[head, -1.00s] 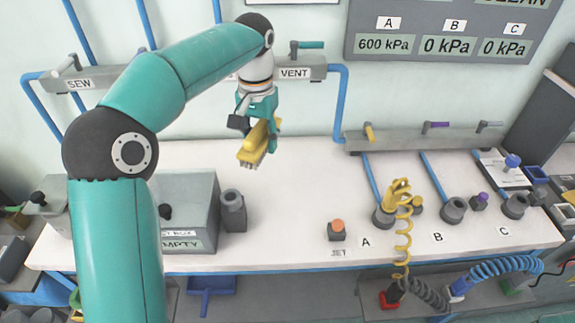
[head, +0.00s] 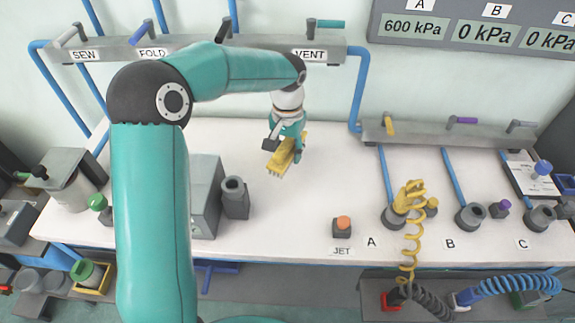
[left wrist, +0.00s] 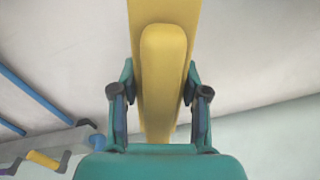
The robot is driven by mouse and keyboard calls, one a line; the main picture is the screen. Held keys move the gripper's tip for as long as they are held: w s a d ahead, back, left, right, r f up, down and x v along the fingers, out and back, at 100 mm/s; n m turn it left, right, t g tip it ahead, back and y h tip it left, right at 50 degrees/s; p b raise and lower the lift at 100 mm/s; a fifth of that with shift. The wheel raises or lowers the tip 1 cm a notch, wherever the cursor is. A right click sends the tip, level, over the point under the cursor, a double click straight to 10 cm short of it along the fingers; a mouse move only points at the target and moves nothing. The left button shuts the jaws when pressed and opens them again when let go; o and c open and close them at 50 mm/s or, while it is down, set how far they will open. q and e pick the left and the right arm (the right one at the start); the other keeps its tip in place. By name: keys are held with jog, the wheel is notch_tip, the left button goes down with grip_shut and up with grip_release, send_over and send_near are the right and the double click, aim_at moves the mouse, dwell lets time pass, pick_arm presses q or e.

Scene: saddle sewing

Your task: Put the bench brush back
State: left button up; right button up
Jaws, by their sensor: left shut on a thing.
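The bench brush (head: 281,156) is yellow with pale bristles facing down. My left gripper (head: 286,140) is shut on it and holds it over the back of the white bench, below the VENT label. In the left wrist view the brush's yellow body (left wrist: 165,70) runs between the two fingers of my left gripper (left wrist: 160,95). I cannot tell whether the bristles touch the bench top. My right gripper is not in view.
A grey box (head: 206,190) and a dark cylinder holder (head: 235,198) stand left of the brush. The orange JET button (head: 343,224), a coiled yellow hose (head: 409,240) and grey sockets (head: 470,215) are to the right. The middle of the bench (head: 300,205) is clear.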

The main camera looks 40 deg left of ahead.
aim_at(287, 141)
pick_arm(q)
jog(key=shift+f, duration=3.1)
jog(key=shift+f, duration=0.15)
jog(key=o, duration=1.2)
notch_tip(287, 141, up, 12)
jog(key=shift+r, duration=0.2)
jog(key=shift+r, duration=0.1)
